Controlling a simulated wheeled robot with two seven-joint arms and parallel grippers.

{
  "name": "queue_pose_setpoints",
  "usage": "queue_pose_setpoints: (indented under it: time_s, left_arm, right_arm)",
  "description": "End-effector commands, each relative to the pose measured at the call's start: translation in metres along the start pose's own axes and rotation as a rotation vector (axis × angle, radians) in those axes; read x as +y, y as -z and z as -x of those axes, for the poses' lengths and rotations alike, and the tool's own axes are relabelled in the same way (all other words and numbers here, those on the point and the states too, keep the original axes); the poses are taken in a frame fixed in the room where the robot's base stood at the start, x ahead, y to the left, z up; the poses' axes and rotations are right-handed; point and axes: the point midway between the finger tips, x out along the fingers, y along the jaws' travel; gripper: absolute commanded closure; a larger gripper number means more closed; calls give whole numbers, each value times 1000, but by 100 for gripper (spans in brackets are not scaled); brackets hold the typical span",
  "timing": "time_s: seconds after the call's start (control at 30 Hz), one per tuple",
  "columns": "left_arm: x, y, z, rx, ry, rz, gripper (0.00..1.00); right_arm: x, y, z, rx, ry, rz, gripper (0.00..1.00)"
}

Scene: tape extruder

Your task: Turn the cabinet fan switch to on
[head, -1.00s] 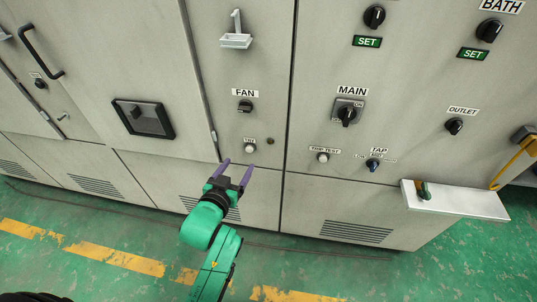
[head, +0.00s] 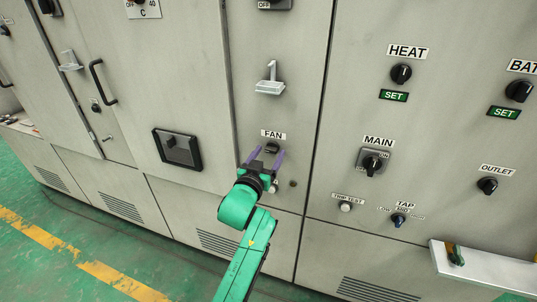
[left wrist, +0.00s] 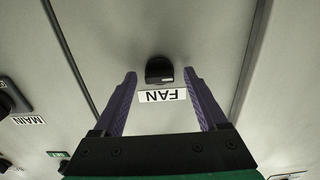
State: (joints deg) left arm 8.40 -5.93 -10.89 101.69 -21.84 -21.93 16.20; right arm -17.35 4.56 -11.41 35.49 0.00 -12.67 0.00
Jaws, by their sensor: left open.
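The fan switch (head: 272,148) is a small black rotary knob under a white FAN label (head: 273,134) on the grey cabinet. The gap between the fingers is empty. I cannot tell whether the fingers touch the panel. The right gripper is not in view.
The MAIN switch (head: 372,163) and other knobs stand to the right. A small white button is partly hidden beside my gripper. A grey hook holder (head: 270,82) sticks out above the fan label. A white ledge (head: 485,268) juts out at lower right.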

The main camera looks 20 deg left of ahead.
Motion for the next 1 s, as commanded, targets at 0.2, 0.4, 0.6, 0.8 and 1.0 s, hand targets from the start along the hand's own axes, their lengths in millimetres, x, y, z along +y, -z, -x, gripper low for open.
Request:
queue_pose_setpoints:
  time_s: [0.2,0.4,0.6,0.8,1.0]
  left_arm:
    - [0,0,-1,-1,0,0,25]
    - [0,0,0,0,-1,0,100]
    - [0,0,0,0,-1,-6,100]
    - [0,0,0,-1,-1,-52,100]
    - [0,1,0,0,-1,-164,100]
  right_arm:
    - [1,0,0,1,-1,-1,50]
    - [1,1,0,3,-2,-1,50]
    - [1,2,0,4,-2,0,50]
    - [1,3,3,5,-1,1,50]
    - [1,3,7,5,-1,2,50]
